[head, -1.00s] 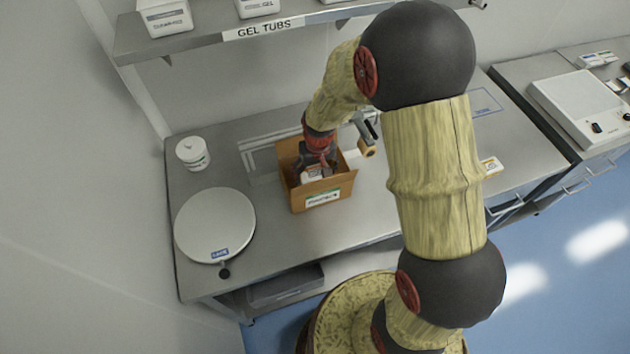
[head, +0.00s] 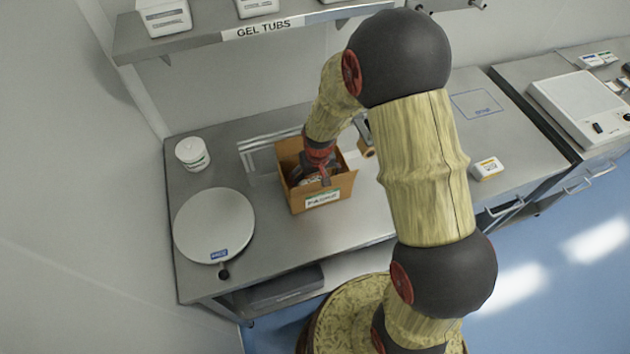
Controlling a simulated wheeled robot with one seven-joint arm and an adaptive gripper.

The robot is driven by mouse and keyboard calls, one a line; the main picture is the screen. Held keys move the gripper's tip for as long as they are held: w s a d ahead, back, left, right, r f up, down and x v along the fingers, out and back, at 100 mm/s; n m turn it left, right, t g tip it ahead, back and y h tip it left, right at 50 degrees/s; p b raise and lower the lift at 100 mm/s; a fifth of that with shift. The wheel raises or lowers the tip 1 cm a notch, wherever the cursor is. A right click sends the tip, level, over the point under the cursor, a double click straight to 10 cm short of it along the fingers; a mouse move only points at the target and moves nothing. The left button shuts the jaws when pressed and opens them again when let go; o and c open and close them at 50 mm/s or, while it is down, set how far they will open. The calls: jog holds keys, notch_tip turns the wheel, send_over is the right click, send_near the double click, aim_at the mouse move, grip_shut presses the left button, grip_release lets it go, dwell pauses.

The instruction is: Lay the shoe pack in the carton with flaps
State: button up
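The carton (head: 322,198) is an open brown box with a white and green label on its front, standing on the metal bench. My gripper (head: 318,178) reaches down inside the carton from above. A small part of a pale thing, likely the shoe pack (head: 301,181), shows beside the fingers inside the carton. The gripper and the carton walls hide most of it. The fingertips are too small and covered to tell whether they are open or shut.
A round scale plate (head: 214,225) and a white tub (head: 192,154) stand left of the carton. A tape dispenser (head: 366,148) sits close behind it on the right. A small white and yellow pack (head: 486,169) lies at the right. A shelf (head: 215,35) overhangs the back.

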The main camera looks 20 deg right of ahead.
jog(key=shift+o, duration=0.4)
jog(key=shift+r, duration=0.35)
jog(key=s+r+t+p, duration=0.1)
jog(key=s+r, duration=0.3)
jog(key=r, duration=0.9)
jog(key=s+r+t+p, duration=0.1)
jog(key=s+r, duration=0.3)
jog(key=r, duration=0.9)
jog(key=s+r+t, duration=0.2)
jog(key=s+r, duration=0.7)
jog(key=s, duration=0.5)
jog(key=shift+r+b, duration=0.1)
jog(key=shift+b, duration=0.2)
notch_tip(320, 180, down, 9)
jog(key=b, duration=0.9)
